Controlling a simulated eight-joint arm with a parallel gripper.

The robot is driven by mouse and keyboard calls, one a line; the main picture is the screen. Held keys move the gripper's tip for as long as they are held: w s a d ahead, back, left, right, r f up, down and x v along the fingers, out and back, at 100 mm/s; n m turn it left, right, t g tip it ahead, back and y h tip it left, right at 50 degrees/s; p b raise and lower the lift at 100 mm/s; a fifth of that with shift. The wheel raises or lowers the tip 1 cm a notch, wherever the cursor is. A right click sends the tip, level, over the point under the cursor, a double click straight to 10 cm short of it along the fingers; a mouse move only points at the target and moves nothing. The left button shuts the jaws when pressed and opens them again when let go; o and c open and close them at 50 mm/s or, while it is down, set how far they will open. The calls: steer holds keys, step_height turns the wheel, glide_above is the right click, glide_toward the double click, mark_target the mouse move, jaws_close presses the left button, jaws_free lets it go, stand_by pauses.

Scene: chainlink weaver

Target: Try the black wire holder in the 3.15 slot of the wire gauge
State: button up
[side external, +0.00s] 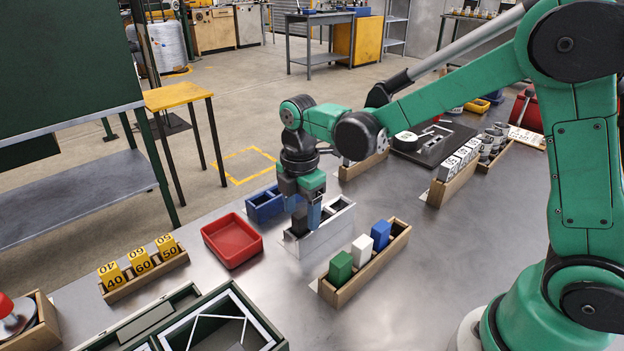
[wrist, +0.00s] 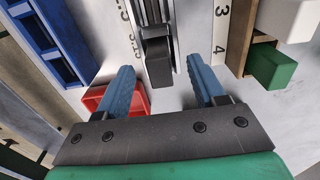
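The black wire holder (wrist: 157,58) is a dark block at the near end of a slot in the wire gauge (wrist: 223,28). In the wrist view, the gauge plate bears partly visible figures reading 3.15 beside the holder. In the side view, the holder (side external: 299,220) stands upright at the left end of the pale gauge (side external: 333,223). My gripper (wrist: 160,65) points down over it, its blue fingers apart on either side. Gaps show between the holder and both fingers. How deep the holder sits is hidden.
A wooden rack (side external: 372,271) with green, white and blue blocks stands right of the gauge. A red tray (side external: 232,240) and a blue two-part box (side external: 265,206) stand to its left. Yellow numbered blocks (side external: 139,260) stand farther left.

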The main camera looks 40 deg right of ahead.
mark_target(302, 213)
steer(key=shift+r, duration=2.85)
steer(key=shift+s+d+r+m, duration=0.15)
steer(key=shift+s+r+m, duration=0.15)
steer(key=shift+m, duration=0.2)
steer(key=s+d+m+t, duration=0.1)
steer(key=s+m+t, duration=0.2)
steer(key=m, duration=0.5)
steer(key=s+d+r+m+t, duration=0.1)
steer(key=s+m+t, duration=0.3)
steer(key=m, duration=0.5)
steer(key=shift+s+d, duration=0.6)
